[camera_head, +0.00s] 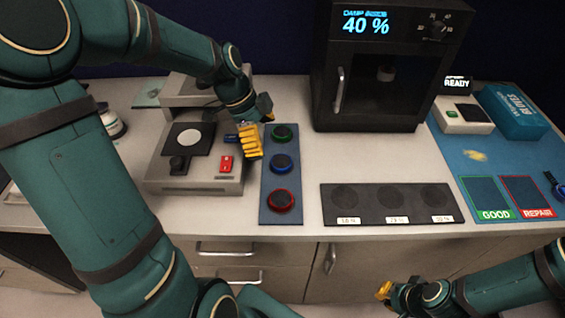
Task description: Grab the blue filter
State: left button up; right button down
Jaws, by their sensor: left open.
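A blue-rimmed round filter (281,163) sits in the middle of a dark blue strip (267,211) on the counter. A green-rimmed filter (281,133) lies behind it and a red-rimmed filter (281,201) in front of it. My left gripper (259,126) is open and empty, with yellow fingers. In the picture it is just up and left of the blue filter, by the strip's back left corner, apart from the filter. My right gripper (385,291) is low in front of the counter, far from the filters; its jaw gap does not show clearly.
A grey instrument (196,183) with a red switch stands left of the strip. A black cabinet (388,70) reading 40 % stands behind. A dark tray (392,204) with three round recesses lies to the right, then a blue mat (452,148) with GOOD and REPAIR areas.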

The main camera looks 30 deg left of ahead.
aim_at(281, 161)
pick_arm(q)
jog(key=x, duration=0.3)
jog(key=b+x, duration=0.1)
jog(key=x, duration=0.2)
jog(key=b+x, duration=0.1)
jog(key=x, duration=0.2)
jog(key=shift+w+d+r, duration=0.15)
jog(key=shift+w+d, duration=0.05)
jog(key=shift+w, duration=0.15)
jog(key=c, duration=1.3)
